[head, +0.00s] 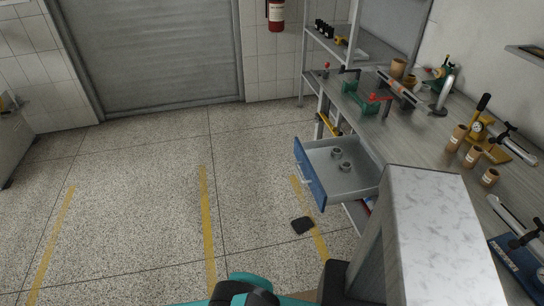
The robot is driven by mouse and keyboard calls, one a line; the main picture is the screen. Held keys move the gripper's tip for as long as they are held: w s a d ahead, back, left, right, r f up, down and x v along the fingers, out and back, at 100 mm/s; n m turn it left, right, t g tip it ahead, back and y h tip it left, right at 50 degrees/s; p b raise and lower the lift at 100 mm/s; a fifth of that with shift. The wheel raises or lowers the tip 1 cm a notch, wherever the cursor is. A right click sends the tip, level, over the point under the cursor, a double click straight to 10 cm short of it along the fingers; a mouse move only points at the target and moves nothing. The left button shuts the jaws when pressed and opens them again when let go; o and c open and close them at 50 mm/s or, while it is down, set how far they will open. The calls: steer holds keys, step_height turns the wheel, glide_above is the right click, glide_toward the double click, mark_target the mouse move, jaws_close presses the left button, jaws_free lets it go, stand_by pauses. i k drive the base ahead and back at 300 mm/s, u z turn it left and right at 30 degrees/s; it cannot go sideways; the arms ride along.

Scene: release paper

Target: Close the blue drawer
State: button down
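The blue drawer (310,175) is pulled out from under the workbench on the right. Its blue front faces left, and its grey tray is open to view with a few small grey round parts (343,160) inside. The right end of the drawer is partly hidden behind a grey block with a pale marbled top. No gripper fingers can be made out in the head view. Teal and black parts of my own body show at the bottom edge.
The workbench (405,125) carries tools and several brown cylinders (472,156). A grey block with a marbled top (432,220) stands in front right. A small black item (302,225) lies on the speckled floor below the drawer. The floor to the left is clear.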

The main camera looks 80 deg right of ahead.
mark_target(329, 186)
steer(key=u, duration=0.75)
steer(key=k, duration=0.8)
steer(key=z, duration=1.1)
steer(key=i, duration=0.45)
